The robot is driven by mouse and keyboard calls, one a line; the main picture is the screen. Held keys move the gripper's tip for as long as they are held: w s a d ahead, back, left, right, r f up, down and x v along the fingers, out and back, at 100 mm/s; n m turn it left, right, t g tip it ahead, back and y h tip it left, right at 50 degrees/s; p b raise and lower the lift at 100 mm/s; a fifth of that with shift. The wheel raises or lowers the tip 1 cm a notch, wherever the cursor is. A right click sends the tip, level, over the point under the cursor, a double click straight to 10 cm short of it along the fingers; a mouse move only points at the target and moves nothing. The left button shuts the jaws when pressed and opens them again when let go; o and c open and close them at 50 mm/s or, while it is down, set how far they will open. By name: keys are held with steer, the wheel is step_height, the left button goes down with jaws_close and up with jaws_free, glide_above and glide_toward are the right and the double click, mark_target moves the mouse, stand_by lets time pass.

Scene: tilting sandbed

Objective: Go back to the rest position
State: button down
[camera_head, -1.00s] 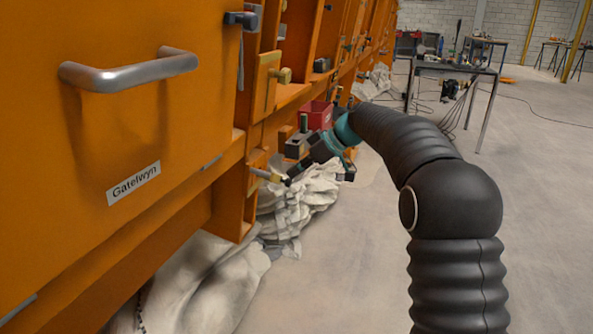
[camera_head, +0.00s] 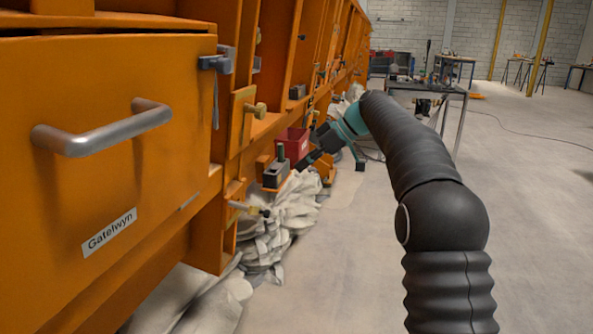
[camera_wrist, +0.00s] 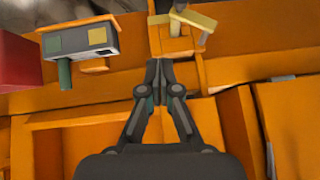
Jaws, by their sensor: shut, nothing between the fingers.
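My gripper (camera_wrist: 160,72) is shut and empty in the wrist view, its fingertips together in front of the orange sandbed frame (camera_wrist: 262,68). In the head view my black arm reaches forward and left, and the gripper end (camera_head: 312,158) is small and partly hidden beside the orange sandbed (camera_head: 110,180). A grey box with a yellow and a green square (camera_wrist: 82,42) is left of the fingers in the wrist view. A yellow clamp piece (camera_wrist: 180,22) is just beyond the fingertips; I cannot tell whether they touch.
A red bin (camera_head: 293,143) sits on the sandbed's side near my gripper. A drawer-like panel with a metal handle (camera_head: 105,132) is at left. Crumpled white sheeting (camera_head: 275,225) lies below. A table (camera_head: 425,88) stands behind. Floor at right is clear.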

steer(key=d+f+m+h, duration=0.2)
steer(key=d+f+m, duration=0.1)
steer(key=f+m, duration=0.45)
steer(key=s+d+f+m+h, duration=0.2)
steer(key=s+d+f+m, duration=0.1)
steer(key=s+d+f, duration=0.15)
steer(key=s+d+m+t+h, duration=0.1)
steer(key=s+d, duration=0.3)
steer(key=s, duration=0.8)
steer(key=s+d+m+t+h, duration=0.2)
steer(key=s+d, duration=0.2)
steer(key=s, duration=0.9)
steer(key=s+d+m+t+h, duration=0.1)
steer(key=s+d, duration=0.3)
steer(key=s, duration=0.9)
steer(key=shift+m+t+h, duration=0.4)
steer(key=shift+m+h, duration=0.05)
steer(key=shift+h, duration=0.25)
